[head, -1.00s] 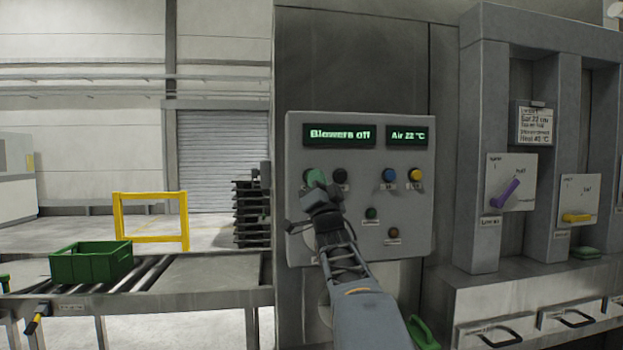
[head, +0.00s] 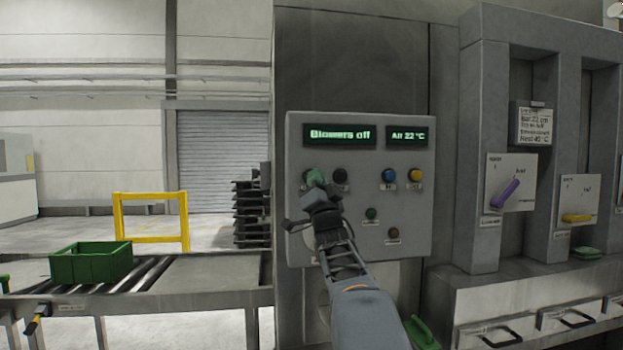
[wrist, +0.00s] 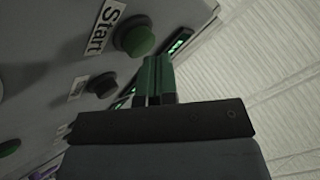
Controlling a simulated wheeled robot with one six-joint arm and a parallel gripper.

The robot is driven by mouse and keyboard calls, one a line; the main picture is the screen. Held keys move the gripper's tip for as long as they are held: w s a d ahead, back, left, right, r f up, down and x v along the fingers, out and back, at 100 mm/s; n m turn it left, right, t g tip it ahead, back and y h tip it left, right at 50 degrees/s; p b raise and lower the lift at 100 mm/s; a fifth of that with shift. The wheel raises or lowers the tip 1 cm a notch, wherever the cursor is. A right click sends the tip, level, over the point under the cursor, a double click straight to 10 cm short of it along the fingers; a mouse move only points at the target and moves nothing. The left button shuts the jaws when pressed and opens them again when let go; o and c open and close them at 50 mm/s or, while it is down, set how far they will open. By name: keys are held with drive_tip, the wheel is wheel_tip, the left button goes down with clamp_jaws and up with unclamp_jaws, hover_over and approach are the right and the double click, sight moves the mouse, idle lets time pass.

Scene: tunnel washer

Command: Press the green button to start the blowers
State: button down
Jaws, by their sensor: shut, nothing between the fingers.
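The grey control panel (head: 300,225) stands ahead, and its displays read "Blowers off" (head: 338,134) and "Air 22 °C" (head: 408,135). The large green button (head: 314,177) is at the panel's upper left, partly hidden by my gripper in the head view. In the wrist view the green button (wrist: 136,38) sits beside a "Start" label (wrist: 103,22). My gripper (head: 318,188) is shut and empty, with its fingertips close to the green button. In the wrist view the fingers (wrist: 157,62) end just beside and below the button; I cannot tell whether they touch it.
A black button (head: 340,176) is close on the right of the green one. Blue (head: 389,176) and yellow (head: 415,175) buttons are further right. A smaller green button (head: 371,213) and a brown button (head: 393,233) are lower. A green crate (head: 90,264) sits on the roller conveyor.

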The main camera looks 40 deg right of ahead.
drive_tip(key=shift+w+d, duration=0.2)
drive_tip(key=shift+w, duration=0.15)
idle(0.4)
drive_tip(key=shift+s+a+f, duration=0.1)
drive_tip(key=shift+s, duration=0.05)
drive_tip(key=shift+s+a+b, duration=0.3)
drive_tip(key=shift+s+b, duration=0.35)
drive_tip(key=shift+b, duration=0.15)
drive_tip(key=shift+s+a+b, duration=0.35)
drive_tip(key=shift+s+b, duration=0.25)
drive_tip(key=shift+s, duration=0.15)
drive_tip(key=shift+s+a+b, duration=0.4)
drive_tip(key=shift+s+b, duration=0.2)
drive_tip(key=shift+s, duration=0.15)
drive_tip(key=shift+s+a+b, duration=0.35)
drive_tip(key=shift+s+b, duration=0.25)
drive_tip(key=shift+s, duration=0.15)
